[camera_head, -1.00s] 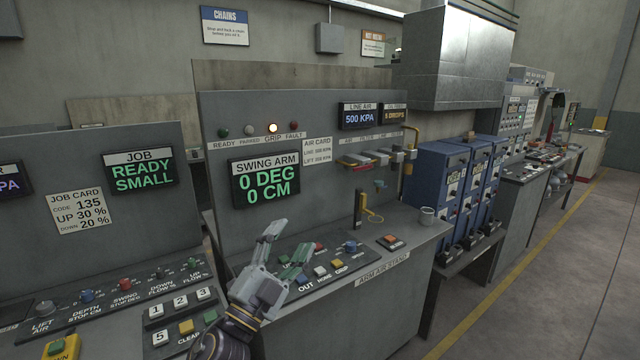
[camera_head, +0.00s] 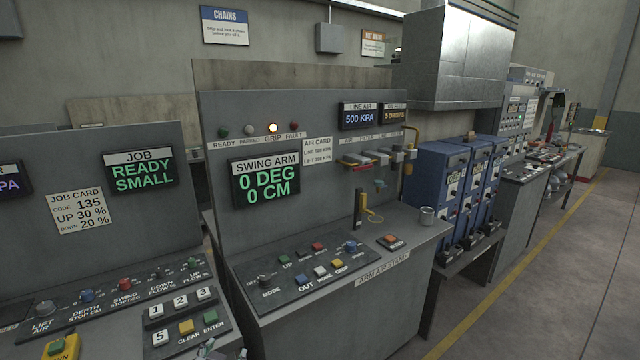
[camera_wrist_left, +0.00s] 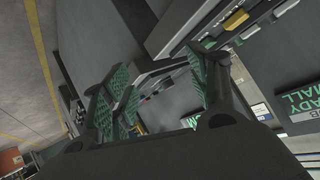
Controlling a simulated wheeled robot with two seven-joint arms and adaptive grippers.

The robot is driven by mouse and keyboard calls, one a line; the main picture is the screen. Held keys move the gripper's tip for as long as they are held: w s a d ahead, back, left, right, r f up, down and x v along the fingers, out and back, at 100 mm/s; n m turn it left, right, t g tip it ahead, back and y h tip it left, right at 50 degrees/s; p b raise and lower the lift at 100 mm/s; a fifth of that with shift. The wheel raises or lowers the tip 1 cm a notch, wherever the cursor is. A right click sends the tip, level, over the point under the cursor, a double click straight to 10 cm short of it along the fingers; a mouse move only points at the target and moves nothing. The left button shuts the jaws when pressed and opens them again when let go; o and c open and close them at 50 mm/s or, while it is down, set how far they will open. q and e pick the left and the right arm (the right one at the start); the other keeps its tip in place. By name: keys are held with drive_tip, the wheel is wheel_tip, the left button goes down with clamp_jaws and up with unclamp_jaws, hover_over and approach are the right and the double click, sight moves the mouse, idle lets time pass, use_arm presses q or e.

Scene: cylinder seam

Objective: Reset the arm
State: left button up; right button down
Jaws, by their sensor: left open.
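The swing arm panel stands in the middle of the head view. Its display (camera_head: 265,178) reads 0 DEG and 0 CM. Of its lamps, the one above GRIP (camera_head: 272,128) is lit. The sloped control box (camera_head: 262,262) below has a mode knob (camera_head: 265,280), several coloured buttons including a yellow one (camera_head: 337,264), and a blue knob (camera_head: 351,246). A separate small box with an orange-red button (camera_head: 391,239) sits to its right. Only the fingertips of my left gripper (camera_head: 222,352) show at the bottom edge, below the keypad; in the left wrist view (camera_wrist_left: 160,92) its fingers are apart and empty.
The job panel stands at left with its display (camera_head: 142,170), knobs and a number keypad (camera_head: 180,303). Blue cabinets (camera_head: 440,185) stand beyond. The floor at right is clear.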

use_arm(q)
drive_tip(key=s+f+n+g+h, duration=0.1)
drive_tip(key=s+f+g, duration=0.3)
drive_tip(key=s+f, duration=0.3)
drive_tip(key=s+f+g+h, duration=0.1)
drive_tip(key=s+f+g, duration=0.3)
drive_tip(key=s, duration=0.5)
drive_tip(key=s+a+f+g, duration=0.1)
drive_tip(key=s+f, duration=0.1)
drive_tip(key=f, duration=1.6)
drive_tip(key=s+a+f, duration=0.1)
drive_tip(key=s+f, duration=0.1)
drive_tip(key=f, duration=1.7)
drive_tip(key=s+a+f, duration=0.2)
drive_tip(key=s+f, duration=0.6)
drive_tip(key=s, duration=0.2)
drive_tip(key=s+a+f+g, duration=0.1)
drive_tip(key=s+a+f, duration=0.1)
drive_tip(key=s+f, duration=0.6)
drive_tip(key=shift+s+a+m+y, duration=0.3)
drive_tip(key=shift+s+y, duration=0.1)
drive_tip(key=shift+s, duration=0.65)
